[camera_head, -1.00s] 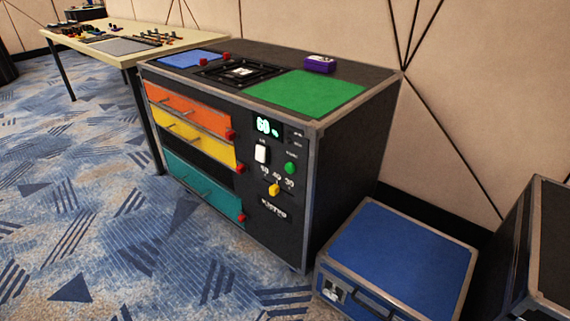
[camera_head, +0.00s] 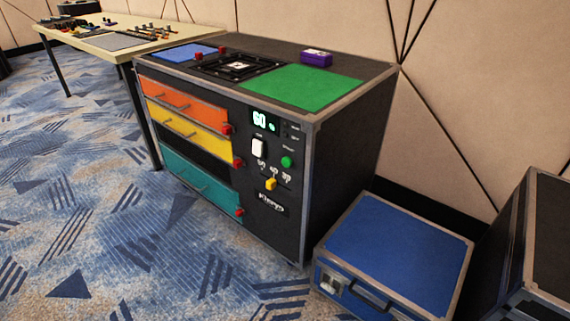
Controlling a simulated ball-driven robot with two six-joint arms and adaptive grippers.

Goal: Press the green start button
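The green start button (camera_head: 286,162) is a small round button on the right part of the black cabinet's front panel. It sits right of a white switch (camera_head: 258,148) and above a yellow slider knob (camera_head: 271,184). A lit display (camera_head: 265,122) above it reads 60. The black cabinet (camera_head: 345,160) has orange (camera_head: 187,104), yellow (camera_head: 192,134) and teal (camera_head: 200,184) drawer fronts with red knobs. Neither of my grippers is in view.
On the cabinet top lie a blue mat (camera_head: 184,53), a green mat (camera_head: 306,88) and a purple box (camera_head: 316,57). A blue case (camera_head: 398,250) stands on the floor at right, beside a dark case (camera_head: 550,240). A table (camera_head: 110,41) stands back left. Carpet at front left is clear.

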